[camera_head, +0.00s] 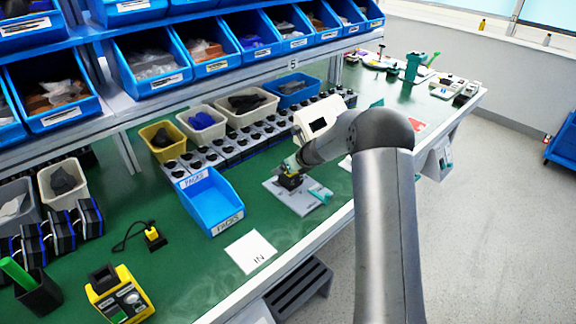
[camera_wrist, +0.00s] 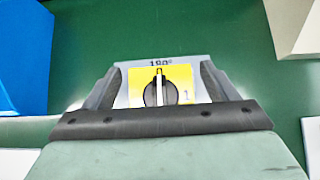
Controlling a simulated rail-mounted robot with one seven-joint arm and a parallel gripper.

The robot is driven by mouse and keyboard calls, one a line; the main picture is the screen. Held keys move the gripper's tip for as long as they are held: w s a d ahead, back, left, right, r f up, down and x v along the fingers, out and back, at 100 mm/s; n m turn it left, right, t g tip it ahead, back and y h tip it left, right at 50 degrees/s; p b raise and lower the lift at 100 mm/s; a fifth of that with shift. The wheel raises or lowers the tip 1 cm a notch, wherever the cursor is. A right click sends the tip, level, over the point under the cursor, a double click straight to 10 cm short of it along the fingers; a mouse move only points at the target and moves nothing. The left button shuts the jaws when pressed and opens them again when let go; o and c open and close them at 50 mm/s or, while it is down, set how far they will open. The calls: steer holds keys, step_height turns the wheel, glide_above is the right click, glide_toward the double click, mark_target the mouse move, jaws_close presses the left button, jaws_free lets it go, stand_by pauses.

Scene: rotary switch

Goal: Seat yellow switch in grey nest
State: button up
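The yellow switch (camera_wrist: 183,80) shows in the wrist view as a yellow face with a black round knob, a pale vertical pointer and a "1" at its right. It lies between the two fingers of my gripper (camera_wrist: 160,90). A grey surface marked "180°" (camera_wrist: 160,63), perhaps part of the nest, shows around and behind the face. In the head view my gripper (camera_head: 291,171) is low over a grey plate (camera_head: 306,201) with a dark block beneath the fingers. Whether the fingers press on the switch, and whether it sits in the nest, I cannot tell.
A blue "PACKS" bin (camera_head: 205,203) stands left of the grey plate. A white "IN" sheet (camera_head: 250,251) lies in front. Small bins and rows of switch parts (camera_head: 232,148) stand behind, under a shelf of blue bins.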

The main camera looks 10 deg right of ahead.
steer(key=shift+s+d+r, duration=0.15)
steer(key=shift+r, duration=0.3)
steer(key=v, duration=1.1)
steer(key=s+a+r+n+g, duration=0.2)
steer(key=s+a+n, duration=0.2)
steer(key=s+n, duration=0.45)
steer(key=s+a+r+n+g, duration=0.2)
steer(key=s+a+r+n, duration=0.3)
steer(key=s, duration=0.6)
steer(key=s+d+f+n+g+h, duration=0.1)
steer(key=s+f+n+h, duration=0.1)
steer(key=s+n, duration=0.6)
steer(key=s+d+f+n+g+h, duration=0.2)
steer(key=s+n, duration=0.6)
steer(key=s, duration=0.6)
steer(key=shift+d+h, duration=0.35)
steer(key=shift+h, duration=0.05)
